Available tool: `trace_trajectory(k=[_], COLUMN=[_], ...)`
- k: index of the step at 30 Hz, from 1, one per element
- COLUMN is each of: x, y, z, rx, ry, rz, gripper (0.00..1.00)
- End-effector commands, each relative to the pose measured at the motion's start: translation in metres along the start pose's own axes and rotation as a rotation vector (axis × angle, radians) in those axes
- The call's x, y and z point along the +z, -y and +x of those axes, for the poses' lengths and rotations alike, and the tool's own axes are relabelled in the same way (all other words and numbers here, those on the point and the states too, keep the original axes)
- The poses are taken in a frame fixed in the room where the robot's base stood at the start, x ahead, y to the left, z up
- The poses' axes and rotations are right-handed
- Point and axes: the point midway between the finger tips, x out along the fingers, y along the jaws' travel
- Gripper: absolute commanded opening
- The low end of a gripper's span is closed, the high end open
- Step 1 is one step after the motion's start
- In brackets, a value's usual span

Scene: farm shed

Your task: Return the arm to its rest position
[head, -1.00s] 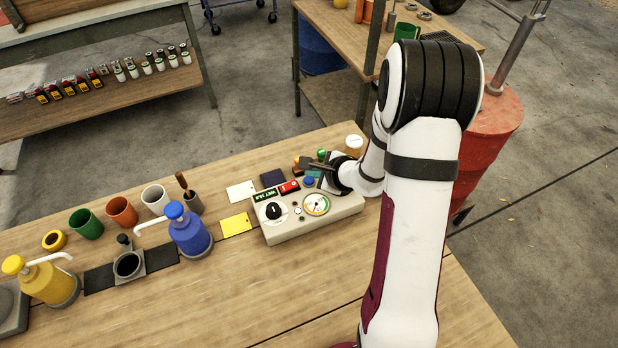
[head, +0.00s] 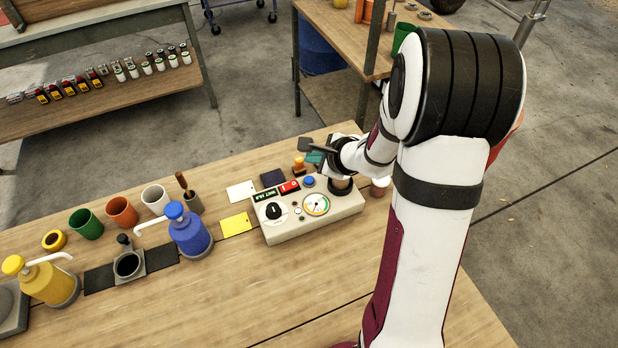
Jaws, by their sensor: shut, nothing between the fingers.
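My gripper (head: 318,148) is shut and empty. It hangs in the air above the back right of a pale control box, with its dark fingers pointing left. My white arm (head: 425,250), with black bands and maroon panels, rises at the right and bends over at a large black joint. The control box (head: 285,233) stands on the wooden bench, with a black knob (head: 273,211), a round gauge (head: 316,205), a red switch (head: 289,187) and a blue button (head: 309,181). A dark round part (head: 341,187) shows at the box's right end, under my wrist.
Left of the box stand a blue pump bottle (head: 190,236), a yellow pump bottle (head: 48,283) and several cups. A yellow card (head: 236,224) lies beside the box. A small orange-topped item (head: 299,166) stands behind it. The bench front (head: 230,300) is clear.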

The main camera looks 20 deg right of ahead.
Motion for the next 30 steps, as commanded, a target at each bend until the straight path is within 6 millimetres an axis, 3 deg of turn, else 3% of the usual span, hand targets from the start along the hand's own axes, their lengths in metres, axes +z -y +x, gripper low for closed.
trace_trajectory(k=[10,12,14,17,18,20,21,24,27,30], x=[0.002,0.018,0.052,0.125,0.147,0.16,0.157,0.123,0.086,0.066], y=[0.0,-0.003,-0.012,-0.059,-0.088,-0.136,-0.166,-0.213,-0.227,-0.229], z=[0.0,-0.006,-0.02,-0.065,-0.09,-0.131,-0.157,-0.209,-0.239,-0.252], rx=[0.001,0.012,0.044,0.169,0.244,0.378,0.473,0.676,0.8,0.853], ry=[0.004,0.04,0.115,0.297,0.363,0.429,0.446,0.397,0.297,0.228], rz=[-0.005,-0.056,-0.168,-0.469,-0.61,-0.827,-0.968,-1.25,-1.421,-1.494], gripper=[0.0,0.0,0.0,0.0,0.0,0.0,0.0,0.0,0.0,0.0])
